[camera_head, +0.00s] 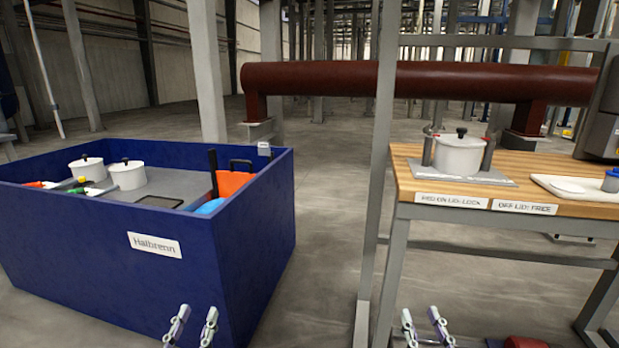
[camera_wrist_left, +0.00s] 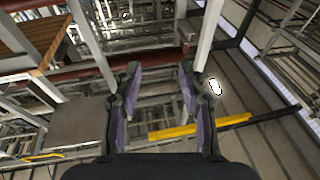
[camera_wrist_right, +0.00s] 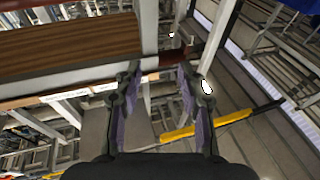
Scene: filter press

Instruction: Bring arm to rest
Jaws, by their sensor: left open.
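My left gripper (camera_head: 190,326) is at the bottom of the head view, in front of the blue bin's near right side. Its two fingers stand apart with nothing between them; they also show open in the left wrist view (camera_wrist_left: 158,100). My right gripper (camera_head: 427,328) is at the bottom of the head view, in front of the workbench. Its fingers stand apart and empty, also in the right wrist view (camera_wrist_right: 158,100). Both grippers are clear of the objects on the bench and in the bin.
A blue bin (camera_head: 120,265) at the left holds white pots (camera_head: 127,175) and an orange item (camera_head: 235,183). A wooden workbench (camera_head: 415,180) at the right carries a white lidded pot (camera_head: 459,156) in a fixture and a white tray (camera_head: 575,189). Open floor lies between bin and bench.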

